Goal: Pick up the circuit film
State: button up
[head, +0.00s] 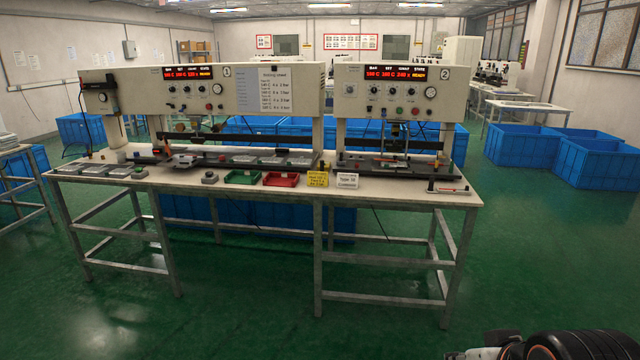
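A long workbench (400,196) carries two heat-press machines, marked 1 (200,92) and 2 (402,95). Several flat grey trays or plates lie on it, at the left end (120,171) and in the middle (272,160). A green tray (243,177) and a red tray (281,179) sit at the front edge. I cannot tell which small flat piece is the circuit film. Part of my arm shows at the bottom right corner, with what seems to be my gripper (484,353), cut off by the frame, far from the bench. Its fingers cannot be made out.
Blue crates (597,160) stand at the right, with others behind and under the bench. Green floor (540,250) is clear in front and to the right.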

aim_at(273, 159)
jog(key=i+j+u, duration=0.25)
jog(key=i+u, duration=0.15)
jog(key=i, duration=0.35)
jog(key=i+u, duration=0.4)
jog(key=i, duration=0.4)
jog(key=i+l+u, duration=0.2)
jog(key=i+u, duration=0.25)
jog(key=i, duration=0.3)
jog(key=i+z, duration=0.25)
jog(key=i, duration=1.65)
jog(key=l, duration=0.1)
